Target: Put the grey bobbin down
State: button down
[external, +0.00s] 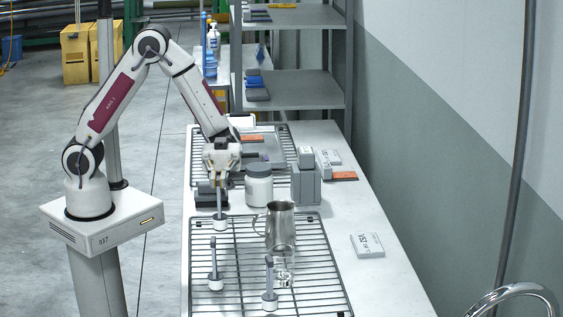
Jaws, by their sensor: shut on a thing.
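My gripper (221,178) is shut on the upper end of a bobbin (220,204) with a grey stem and a white round foot, taken as the grey bobbin. It hangs upright at the far left edge of the front wire rack (330,275). I cannot tell whether its foot touches the rack. Two similar bobbins stand upright on this rack, one at the left (213,265) and one nearer the front (269,284).
A steel pitcher (281,228) and a clear glass vessel (284,268) stand on the front rack. A white jar (259,187) and grey boxes (306,184) stand just behind it. A second wire rack (279,133) lies farther back. A labelled white box (367,245) lies at right.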

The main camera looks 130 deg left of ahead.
dwell(0.8)
jog(key=shift+w+a+f, duration=0.1)
jog(key=shift+a+f, duration=0.1)
jog(key=shift+f, duration=0.2)
jog(key=w+a+r+n+t+y, duration=0.1)
jog(key=w+a+n+t+y, duration=0.2)
jog(key=w+a+n+y, duration=0.55)
jog(key=w+a+r+n+t+y, duration=0.1)
jog(key=w+a+t+y, duration=0.3)
jog(key=a, duration=1)
jog(key=s+a+f+n+g+y, duration=0.1)
jog(key=a+n+g+y, duration=0.1)
jog(key=a, duration=0.6)
jog(key=s+a+n+g+y, duration=0.1)
jog(key=a+n+g+y, duration=0.1)
jog(key=a+n+y, duration=0.2)
jog(key=s+a+f+n+g+y, duration=0.1)
jog(key=a+n+y, duration=0.2)
jog(key=a+y, duration=0.5)
jog(key=a, duration=0.4)
jog(key=shift+s+f+g, duration=0.3)
jog(key=shift+s+g, duration=0.1)
jog(key=shift+a+n, duration=0.1)
jog(key=shift+n, duration=0.15)
